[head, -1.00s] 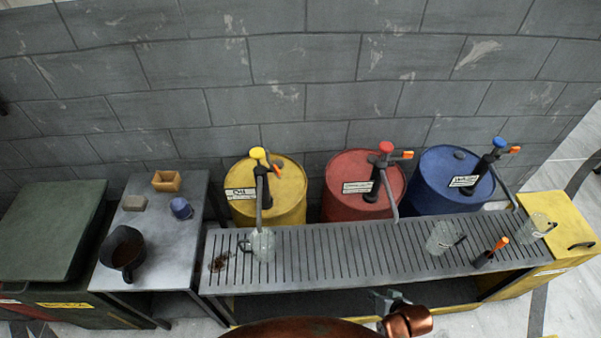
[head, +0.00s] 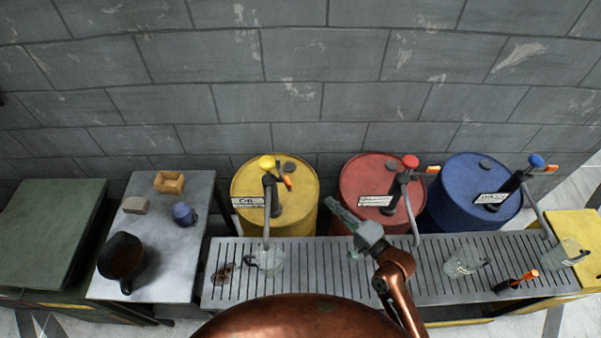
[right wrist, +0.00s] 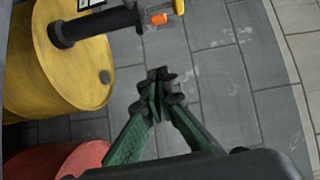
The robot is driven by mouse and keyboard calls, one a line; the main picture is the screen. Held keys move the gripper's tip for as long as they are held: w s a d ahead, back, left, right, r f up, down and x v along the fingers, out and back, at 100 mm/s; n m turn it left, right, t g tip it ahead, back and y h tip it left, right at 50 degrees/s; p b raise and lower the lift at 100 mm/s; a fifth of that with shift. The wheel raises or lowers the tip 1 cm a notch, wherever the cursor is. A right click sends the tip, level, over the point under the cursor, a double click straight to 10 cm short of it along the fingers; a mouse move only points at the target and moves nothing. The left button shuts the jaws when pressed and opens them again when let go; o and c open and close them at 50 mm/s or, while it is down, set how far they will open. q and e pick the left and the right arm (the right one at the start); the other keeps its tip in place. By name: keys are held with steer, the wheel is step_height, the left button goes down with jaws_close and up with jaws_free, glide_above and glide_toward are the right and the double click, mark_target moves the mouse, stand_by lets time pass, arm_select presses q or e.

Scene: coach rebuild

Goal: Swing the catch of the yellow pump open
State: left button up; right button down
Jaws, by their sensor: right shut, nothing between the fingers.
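The yellow pump (head: 270,188) stands upright on the yellow drum (head: 244,188), with a yellow knob on top and a spout reaching forward over the grate. Its orange-tipped catch (head: 287,182) sticks out to the right of the pump head. In the right wrist view the catch (right wrist: 160,18) shows at the top, beside the black pump body (right wrist: 100,22). My right gripper (head: 334,204) is shut and empty, in front of the gap between the yellow and red drums, right of the catch and apart from it. Its green fingers meet in the right wrist view (right wrist: 160,78). My left gripper is out of view.
A red drum (head: 352,180) and a blue drum (head: 455,170) with pumps stand to the right. A glass mug (head: 268,262) stands on the slatted grate (head: 320,275) near the yellow pump's spout. A side table (head: 190,255) holds a dark jug (head: 123,262).

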mark_target(291, 186)
steer(key=r+x, duration=0.2)
steer(key=x, duration=0.9)
arm_select(q)
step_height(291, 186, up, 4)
steer(key=p, duration=0.4)
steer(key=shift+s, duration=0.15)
arm_select(e)
steer(key=s+a, duration=0.2)
steer(key=a, duration=0.1)
steer(key=s+a, duration=0.1)
steer(key=a, duration=0.1)
steer(key=shift+f, duration=0.25)
